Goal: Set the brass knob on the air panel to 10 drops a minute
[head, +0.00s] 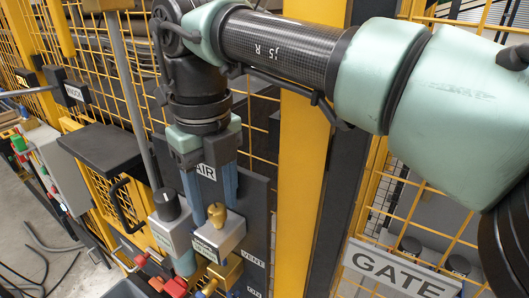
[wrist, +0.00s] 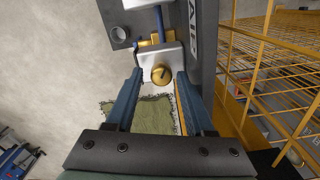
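The brass knob (head: 217,214) sits on top of a silver block (head: 220,236) on the dark air panel (head: 258,205), below the AIR label. In the wrist view the round brass knob (wrist: 161,75) shows a dark mark on its face. Its setting is too small to read. My gripper (head: 213,215) is open, with two blue fingers pointing down at the block. In the wrist view my gripper (wrist: 159,76) has one finger on each side of the knob, with visible gaps. The fingers hold nothing.
A black knob (head: 167,204) on another silver block stands close to the left finger. Red fittings (head: 174,286) lie below. A yellow post (head: 303,150) and mesh fence stand to the right, with a GATE sign (head: 402,270).

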